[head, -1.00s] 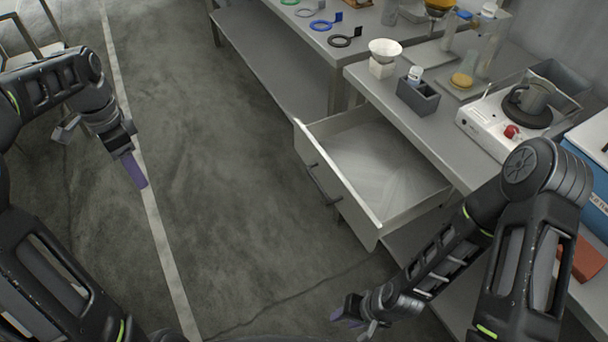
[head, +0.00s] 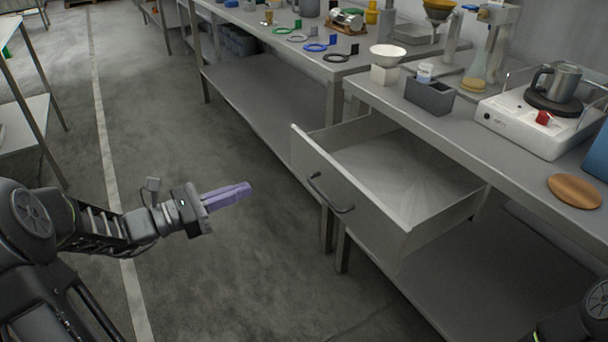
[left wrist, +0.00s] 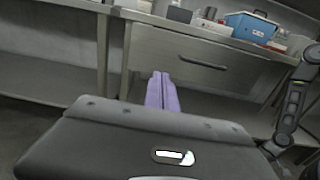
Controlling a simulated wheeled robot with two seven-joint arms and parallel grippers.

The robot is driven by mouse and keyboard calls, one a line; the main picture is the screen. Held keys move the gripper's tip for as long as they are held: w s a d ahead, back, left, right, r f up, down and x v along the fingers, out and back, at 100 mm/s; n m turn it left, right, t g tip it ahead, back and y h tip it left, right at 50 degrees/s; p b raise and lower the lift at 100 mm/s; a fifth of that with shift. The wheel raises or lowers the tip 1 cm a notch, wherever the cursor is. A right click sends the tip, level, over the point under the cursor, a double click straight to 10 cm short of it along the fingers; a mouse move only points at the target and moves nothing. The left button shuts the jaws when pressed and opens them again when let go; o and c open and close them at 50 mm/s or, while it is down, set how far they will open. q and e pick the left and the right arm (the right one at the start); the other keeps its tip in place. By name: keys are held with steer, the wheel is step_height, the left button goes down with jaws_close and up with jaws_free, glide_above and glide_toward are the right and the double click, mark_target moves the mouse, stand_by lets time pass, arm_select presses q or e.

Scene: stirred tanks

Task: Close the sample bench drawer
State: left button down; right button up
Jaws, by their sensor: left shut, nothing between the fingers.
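The sample bench drawer (head: 345,200) is pulled well out from under the bench top (head: 420,130), and its inside looks empty. Its front carries a dark bar handle (head: 328,195). In the left wrist view the drawer front (left wrist: 195,62) faces me, with its handle (left wrist: 203,63) a little right of the middle. My left gripper (head: 245,188) is shut and empty, with purple fingers pointing towards the drawer front, apart from it and to its left. The fingers (left wrist: 161,78) also show in the left wrist view, left of the handle. My right gripper is out of view; only part of that arm shows at lower right.
On the bench top stand a hotplate (head: 535,125) with a metal jug, a grey block (head: 430,95), a white bowl (head: 388,55) and a wooden disc (head: 574,191). A second table (head: 290,50) stands behind on the left. The floor left of the drawer is clear.

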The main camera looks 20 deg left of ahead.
mark_target(308, 167)
arm_select(q)
steer(key=shift+w+d, duration=0.1)
steer(key=shift+w, duration=0.05)
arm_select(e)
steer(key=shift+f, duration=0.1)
